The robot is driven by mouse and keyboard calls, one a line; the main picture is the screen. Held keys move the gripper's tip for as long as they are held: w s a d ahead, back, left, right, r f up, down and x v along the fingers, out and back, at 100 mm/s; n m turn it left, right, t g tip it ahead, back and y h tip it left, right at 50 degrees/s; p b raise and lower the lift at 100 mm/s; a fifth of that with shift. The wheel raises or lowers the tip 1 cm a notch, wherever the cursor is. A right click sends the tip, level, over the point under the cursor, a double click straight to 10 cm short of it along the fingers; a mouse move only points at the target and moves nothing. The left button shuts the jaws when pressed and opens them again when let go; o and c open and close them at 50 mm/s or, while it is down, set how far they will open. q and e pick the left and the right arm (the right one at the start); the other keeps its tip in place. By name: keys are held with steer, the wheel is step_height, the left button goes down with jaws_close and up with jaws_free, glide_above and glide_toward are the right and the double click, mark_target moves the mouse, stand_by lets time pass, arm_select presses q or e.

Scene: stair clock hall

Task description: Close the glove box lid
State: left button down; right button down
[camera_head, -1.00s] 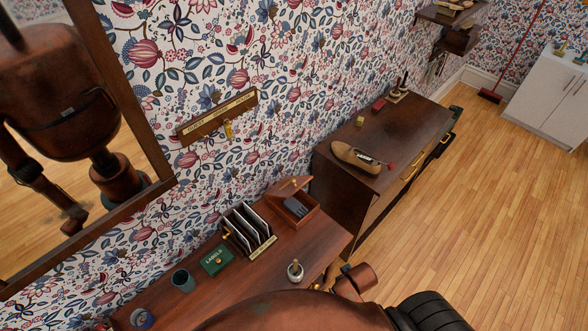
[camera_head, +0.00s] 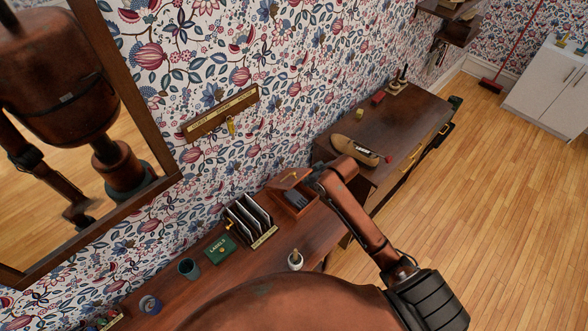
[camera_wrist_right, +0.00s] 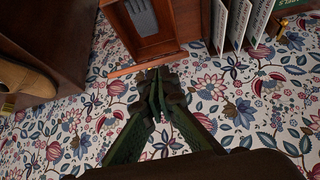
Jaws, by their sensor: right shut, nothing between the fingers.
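The glove box (camera_head: 291,204) is a small wooden box on the brown table, with a grey glove inside. Its lid (camera_head: 288,179) stands raised on the wall side. The right wrist view shows the open box (camera_wrist_right: 168,44) from above and the lid (camera_wrist_right: 120,71) nearly edge-on. My right gripper (camera_head: 316,180) is beside the raised lid, partly hidden by its own arm. In the right wrist view its fingers (camera_wrist_right: 157,82) are together and empty, close to the lid edge; I cannot tell whether they touch it. My left gripper is not in view.
A letter rack (camera_head: 249,220) stands close beside the box. A green labels box (camera_head: 220,249), a cup (camera_head: 189,268) and a small bell (camera_head: 295,260) share the table. A dark cabinet with a shoe (camera_head: 354,150) is beyond. The patterned wall is right behind.

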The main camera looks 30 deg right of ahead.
steer(key=w+r, duration=0.6)
steer(key=w, duration=0.1)
steer(key=p, duration=0.2)
glide_above(294, 173)
steer(key=w, duration=0.2)
step_height(294, 173, down, 7)
steer(key=f+p, duration=0.1)
steer(key=s+f, duration=0.1)
steer(key=f, duration=0.1)
steer(key=shift+s+t+p, duration=0.15)
steer(key=shift+t+p, duration=0.2)
steer(key=shift+t, duration=0.05)
steer(key=shift+s+f+y, duration=0.3)
steer(key=shift+f, duration=0.2)
